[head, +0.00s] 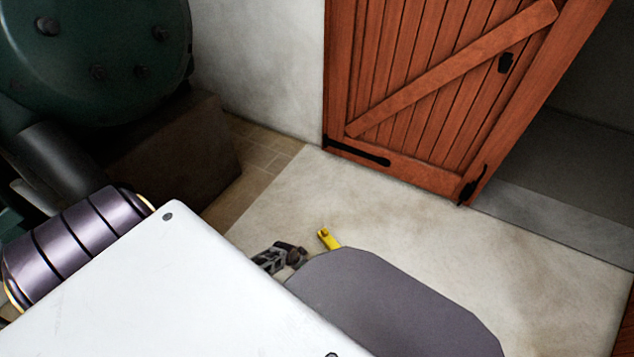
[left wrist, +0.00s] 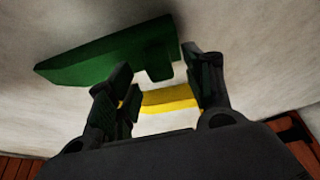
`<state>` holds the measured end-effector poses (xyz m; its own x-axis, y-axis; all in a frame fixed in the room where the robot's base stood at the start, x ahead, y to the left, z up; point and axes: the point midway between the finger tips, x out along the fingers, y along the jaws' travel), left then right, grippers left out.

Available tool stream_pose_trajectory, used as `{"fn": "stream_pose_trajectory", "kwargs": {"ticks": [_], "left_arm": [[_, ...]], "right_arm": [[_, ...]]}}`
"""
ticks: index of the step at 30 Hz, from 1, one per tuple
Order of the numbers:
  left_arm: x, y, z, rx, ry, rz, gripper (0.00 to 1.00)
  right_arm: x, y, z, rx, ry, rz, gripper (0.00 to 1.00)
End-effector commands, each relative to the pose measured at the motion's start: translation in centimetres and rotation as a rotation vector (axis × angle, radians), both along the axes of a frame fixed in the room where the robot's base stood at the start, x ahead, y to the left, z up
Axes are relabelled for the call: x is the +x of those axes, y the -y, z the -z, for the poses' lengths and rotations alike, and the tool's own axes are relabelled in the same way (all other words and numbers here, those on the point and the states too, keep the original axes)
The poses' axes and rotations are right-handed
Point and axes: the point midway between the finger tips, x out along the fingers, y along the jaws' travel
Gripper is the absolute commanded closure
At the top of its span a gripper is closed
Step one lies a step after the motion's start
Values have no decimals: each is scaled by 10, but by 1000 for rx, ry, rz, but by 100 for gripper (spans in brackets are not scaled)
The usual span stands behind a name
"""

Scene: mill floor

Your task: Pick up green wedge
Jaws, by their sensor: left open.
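The green wedge (left wrist: 105,55) shows in the left wrist view, long and flat, tapering to the left, with a short block under its right end. My left gripper (left wrist: 158,72) is open, its fingertips close to the wedge's thicker right end; I cannot tell whether they touch it. A yellow bar (left wrist: 170,99) shows between the fingers. In the head view, my left gripper (head: 283,256) is partly hidden by my own arm, beside a yellow piece (head: 328,239). No green of the wedge shows there. My right gripper is out of view.
A red-brown plank door (head: 420,80) with black hinges stands at the back, beside a pale wall (head: 262,65). A large dark green machine (head: 95,55) on a brown block (head: 175,150) fills the left. The pale floor (head: 420,215) before the door is clear.

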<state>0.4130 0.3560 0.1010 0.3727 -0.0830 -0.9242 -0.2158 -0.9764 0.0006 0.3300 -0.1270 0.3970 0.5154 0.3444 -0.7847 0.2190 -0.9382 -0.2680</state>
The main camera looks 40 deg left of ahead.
Motion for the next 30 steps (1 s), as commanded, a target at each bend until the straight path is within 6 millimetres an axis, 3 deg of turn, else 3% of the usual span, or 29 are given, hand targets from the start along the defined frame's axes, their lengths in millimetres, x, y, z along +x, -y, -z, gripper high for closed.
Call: {"fn": "stream_pose_trajectory", "kwargs": {"ticks": [12,29,30], "left_arm": [[8,2,20,0,1,0,48],[9,2,21,0,1,0,48],[9,2,21,0,1,1,52]], "right_arm": [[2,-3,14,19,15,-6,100],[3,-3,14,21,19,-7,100],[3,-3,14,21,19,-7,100]]}}
